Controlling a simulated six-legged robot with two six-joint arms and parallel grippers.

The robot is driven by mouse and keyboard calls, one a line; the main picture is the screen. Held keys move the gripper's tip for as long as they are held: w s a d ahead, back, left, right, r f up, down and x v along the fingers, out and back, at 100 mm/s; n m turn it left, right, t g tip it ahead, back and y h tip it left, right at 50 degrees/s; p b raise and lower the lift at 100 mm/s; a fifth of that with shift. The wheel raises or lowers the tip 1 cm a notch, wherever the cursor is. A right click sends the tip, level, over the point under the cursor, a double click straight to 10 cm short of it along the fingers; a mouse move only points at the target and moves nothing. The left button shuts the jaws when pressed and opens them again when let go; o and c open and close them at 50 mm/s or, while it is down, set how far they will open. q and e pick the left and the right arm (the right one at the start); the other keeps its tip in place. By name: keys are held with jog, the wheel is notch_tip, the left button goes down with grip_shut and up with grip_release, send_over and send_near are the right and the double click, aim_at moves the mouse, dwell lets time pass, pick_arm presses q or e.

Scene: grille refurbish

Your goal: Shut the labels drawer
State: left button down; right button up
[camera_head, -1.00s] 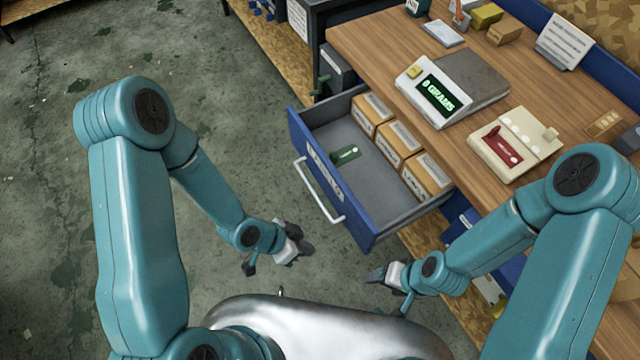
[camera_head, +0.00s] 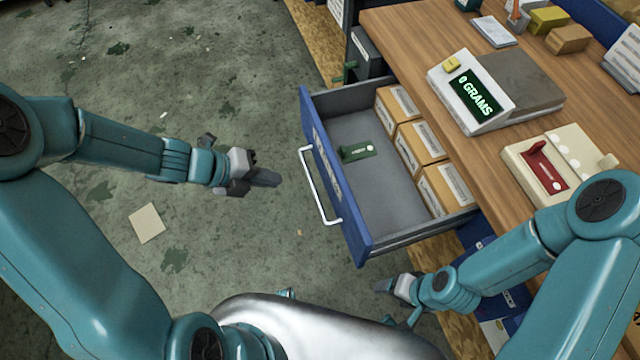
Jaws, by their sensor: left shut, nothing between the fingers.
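The labels drawer stands pulled out from the bench, with a blue front (camera_head: 338,190) and a white bar handle (camera_head: 318,188). Inside its grey tray are several cardboard boxes (camera_head: 420,145) along the bench side and a green tag (camera_head: 358,151) on the floor of the drawer. My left gripper (camera_head: 272,178) is shut and empty, left of the drawer front and apart from the handle, its fingers pointing right toward it. My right gripper (camera_head: 383,286) is below the drawer's near corner, apart from it; its fingers are too small to read.
The wooden bench top (camera_head: 415,55) carries a scale reading 0 GRAMS (camera_head: 475,95) and a cream device with a red part (camera_head: 552,165). A paper square (camera_head: 146,223) lies on the concrete floor.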

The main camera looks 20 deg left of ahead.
pick_arm(q)
jog(key=b, duration=0.5)
send_near(329, 183)
jog(key=x, duration=0.5)
jog(key=shift+a+f, duration=0.2)
jog(key=shift+f, duration=0.35)
jog(key=shift+w+d, duration=0.3)
jog(key=shift+d, duration=0.05)
